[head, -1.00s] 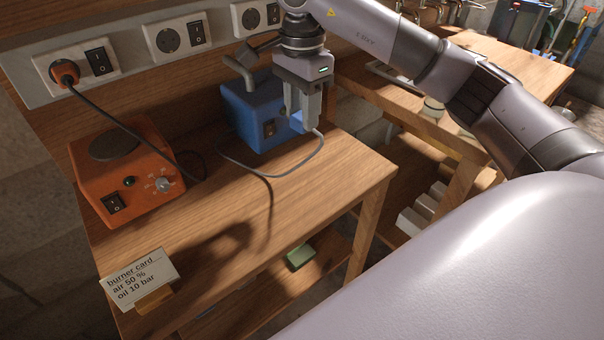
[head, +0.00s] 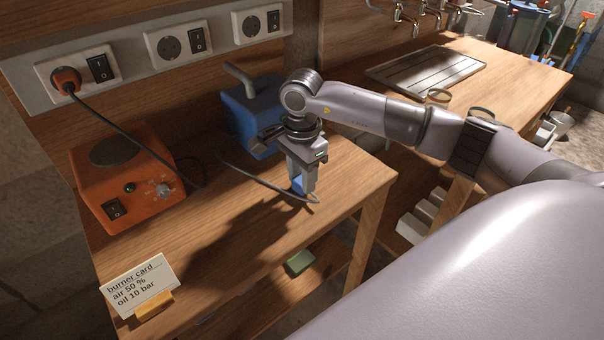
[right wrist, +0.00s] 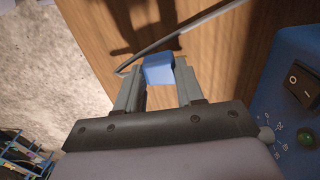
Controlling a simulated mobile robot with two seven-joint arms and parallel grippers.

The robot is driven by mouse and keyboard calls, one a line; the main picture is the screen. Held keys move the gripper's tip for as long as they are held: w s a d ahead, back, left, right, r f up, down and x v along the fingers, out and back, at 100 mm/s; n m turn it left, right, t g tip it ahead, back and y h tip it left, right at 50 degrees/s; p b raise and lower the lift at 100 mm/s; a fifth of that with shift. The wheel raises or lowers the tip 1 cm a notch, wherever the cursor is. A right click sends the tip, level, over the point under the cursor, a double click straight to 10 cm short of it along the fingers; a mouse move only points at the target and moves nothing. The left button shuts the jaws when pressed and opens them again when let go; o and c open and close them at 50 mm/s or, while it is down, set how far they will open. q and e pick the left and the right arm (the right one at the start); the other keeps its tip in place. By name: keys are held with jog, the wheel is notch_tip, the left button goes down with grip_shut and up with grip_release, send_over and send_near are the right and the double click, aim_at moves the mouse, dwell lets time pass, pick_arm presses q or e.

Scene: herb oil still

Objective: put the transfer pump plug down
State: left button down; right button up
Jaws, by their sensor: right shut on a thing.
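The transfer pump plug is blue; it shows between the fingers in the right wrist view (right wrist: 158,70) and partly in the head view (head: 298,184). My right gripper (head: 303,188) is shut on it, pointing down just over the wooden bench near its right end. I cannot tell whether the plug touches the bench top. A grey cord (head: 255,181) runs from the plug toward the blue transfer pump (head: 244,118), which stands behind and left of the gripper. My left gripper is not in view.
An orange hotplate (head: 128,180) stands at the bench's left, its plug in the left wall socket (head: 66,78). Two other sockets (head: 173,43) are empty. A burner card (head: 139,284) stands at the front left. The bench front middle (head: 225,235) is clear.

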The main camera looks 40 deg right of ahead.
aim_at(301, 180)
jog(key=shift+f+b, duration=0.45)
jog(key=o, duration=1.1)
jog(key=shift+o, duration=0.2)
jog(key=shift+r, duration=0.15)
jog(key=shift+r+p, duration=0.2)
jog(key=shift+p, duration=0.15)
notch_tip(301, 180, up, 12)
jog(key=shift+r, duration=0.15)
